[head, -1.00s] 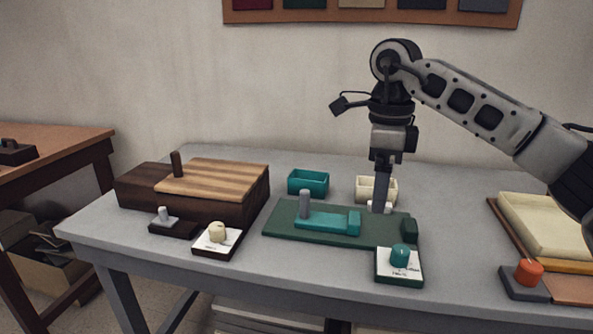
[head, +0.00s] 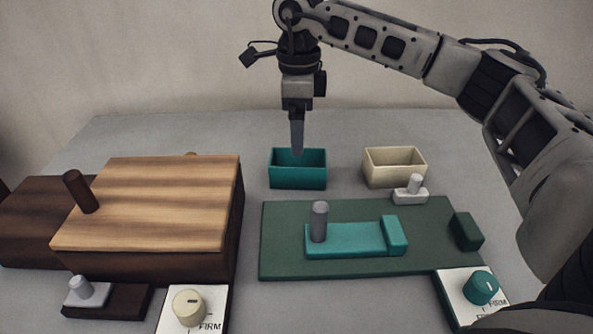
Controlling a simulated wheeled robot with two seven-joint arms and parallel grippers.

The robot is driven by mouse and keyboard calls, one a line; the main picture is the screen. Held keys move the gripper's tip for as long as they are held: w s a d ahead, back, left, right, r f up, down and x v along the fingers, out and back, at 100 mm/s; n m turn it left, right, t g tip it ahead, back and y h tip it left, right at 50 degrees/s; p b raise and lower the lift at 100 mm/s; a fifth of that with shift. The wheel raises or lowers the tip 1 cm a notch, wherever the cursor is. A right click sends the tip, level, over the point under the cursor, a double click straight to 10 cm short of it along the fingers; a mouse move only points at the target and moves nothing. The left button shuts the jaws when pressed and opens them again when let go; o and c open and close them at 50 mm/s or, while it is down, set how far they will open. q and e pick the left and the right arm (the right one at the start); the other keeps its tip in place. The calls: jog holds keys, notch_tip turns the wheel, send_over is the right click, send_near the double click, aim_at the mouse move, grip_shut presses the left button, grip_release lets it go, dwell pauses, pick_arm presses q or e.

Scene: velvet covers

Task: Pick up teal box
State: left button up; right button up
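The teal box (head: 298,178) is a small open-topped bin standing on the grey table behind the green board. My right gripper (head: 297,150) points straight down over it, its fingertips at or just inside the box opening. The fingers show edge-on as one dark bar, so I cannot tell whether they are open or shut, or whether they touch a wall. My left gripper is not in view.
A cream box (head: 394,168) stands to the right. The green board (head: 285,225) in front carries a teal slider with a grey peg (head: 319,222). A striped wooden lid (head: 160,200) sits at left. Knob cards, teal (head: 481,288) and cream (head: 189,308), lie in front.

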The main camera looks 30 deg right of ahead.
aim_at(298, 163)
notch_tip(298, 163, down, 3)
jog(key=shift+r, duration=0.15)
jog(key=shift+f, duration=0.5)
jog(key=shift+s+a+f+b, duration=0.1)
jog(key=shift+f+b, duration=0.15)
jog(key=shift+f, duration=0.95)
jog(key=shift+s+f+b, duration=0.1)
jog(key=shift+f+b, duration=0.1)
jog(key=shift+f, duration=0.95)
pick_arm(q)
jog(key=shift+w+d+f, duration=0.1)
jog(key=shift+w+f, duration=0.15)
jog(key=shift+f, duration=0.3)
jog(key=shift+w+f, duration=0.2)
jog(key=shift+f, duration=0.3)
pick_arm(e)
jog(key=c, duration=1.1)
